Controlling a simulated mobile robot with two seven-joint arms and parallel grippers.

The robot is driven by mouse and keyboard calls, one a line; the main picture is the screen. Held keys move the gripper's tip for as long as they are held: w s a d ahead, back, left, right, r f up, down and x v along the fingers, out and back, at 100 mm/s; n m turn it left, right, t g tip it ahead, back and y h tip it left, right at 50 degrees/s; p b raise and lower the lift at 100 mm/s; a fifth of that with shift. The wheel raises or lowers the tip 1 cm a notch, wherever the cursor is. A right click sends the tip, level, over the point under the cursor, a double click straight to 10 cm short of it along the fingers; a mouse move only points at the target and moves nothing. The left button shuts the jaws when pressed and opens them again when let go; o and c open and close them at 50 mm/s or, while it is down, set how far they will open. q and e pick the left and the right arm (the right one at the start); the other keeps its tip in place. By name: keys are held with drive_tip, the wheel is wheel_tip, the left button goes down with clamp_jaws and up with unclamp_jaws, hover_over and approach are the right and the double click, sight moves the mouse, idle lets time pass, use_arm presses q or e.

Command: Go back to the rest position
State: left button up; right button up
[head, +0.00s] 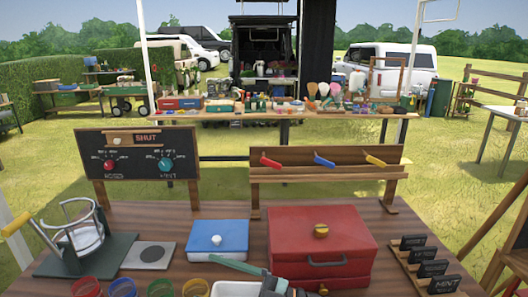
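In front of me is a dark wooden table (185,220). A red box (290,227) with a brass knob and a smaller blue-lidded box (205,230) stand on it.
A stand with a glass vessel (82,235) is at left, and small black labels (430,268) at right. Several coloured rings line the front edge. A dial board (140,152) and a rack (326,162) with coloured-handled tools stand at the back.

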drive_tip(key=w+d+f+m+t+h+p, duration=0.1)
drive_tip(key=d+f+m+t+h, duration=1.2)
drive_tip(key=m, duration=0.5)
drive_tip(key=s+d+f+m+g+h, duration=0.2)
drive_tip(key=s+d+f, duration=0.4)
drive_tip(key=s+f, duration=0.3)
drive_tip(key=s+d+f+m+g+h+p, duration=0.1)
drive_tip(key=s+d+f+m+g+h, duration=0.1)
drive_tip(key=s+d+f+g+h, duration=0.2)
drive_tip(key=s+d+f, duration=0.2)
drive_tip(key=s+f, duration=0.2)
drive_tip(key=f, duration=0.1)
drive_tip(key=shift+s+m, duration=0.4)
drive_tip(key=shift+f, duration=0.1)
